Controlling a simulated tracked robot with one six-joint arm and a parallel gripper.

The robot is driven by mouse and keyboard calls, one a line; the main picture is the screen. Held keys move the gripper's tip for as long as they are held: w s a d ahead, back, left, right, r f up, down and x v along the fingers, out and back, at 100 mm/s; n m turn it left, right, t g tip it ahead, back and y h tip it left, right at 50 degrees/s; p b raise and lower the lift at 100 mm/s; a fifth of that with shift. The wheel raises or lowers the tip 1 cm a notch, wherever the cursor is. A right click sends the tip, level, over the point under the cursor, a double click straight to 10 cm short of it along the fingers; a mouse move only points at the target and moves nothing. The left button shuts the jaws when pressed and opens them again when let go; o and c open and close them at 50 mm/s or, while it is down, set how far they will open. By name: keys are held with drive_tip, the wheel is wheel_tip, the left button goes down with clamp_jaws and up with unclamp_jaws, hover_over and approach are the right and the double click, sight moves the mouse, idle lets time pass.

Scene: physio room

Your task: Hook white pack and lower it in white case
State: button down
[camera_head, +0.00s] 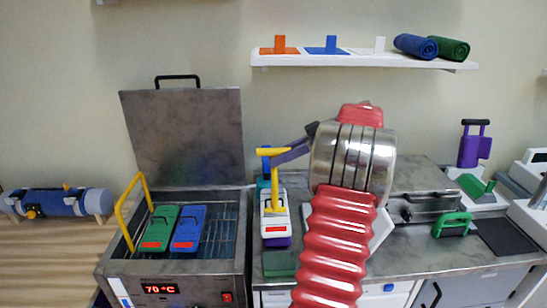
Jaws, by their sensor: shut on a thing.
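The white pack (275,221), with a red label, is at the counter's left end, just right of the steel tank. A purple thing shows under its lower edge. My gripper (306,138) is above and right of the pack, its fingertips partly hidden by my arm's metal end. It is shut on a hook tool with a purple part (290,154) and a yellow bar (272,152). A yellow stem reaches down to the pack's top. I cannot tell whether the pack hangs free. A white thing (381,232), possibly the white case, is mostly hidden behind my red arm.
The open tank (172,262) reads 70 °C and holds a green pack (159,226) and a blue pack (188,226). Its lid (185,135) stands upright behind. A wall shelf (360,61) is above. A green handled thing (452,225) stands right of my arm.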

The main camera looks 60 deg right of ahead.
drive_tip(key=s, duration=0.1)
drive_tip(key=s+d, duration=0.1)
drive_tip(key=s, duration=0.1)
drive_tip(key=s+d, duration=0.1)
drive_tip(key=s, duration=0.1)
drive_tip(key=shift+d, duration=0.2)
idle(0.3)
idle(0.3)
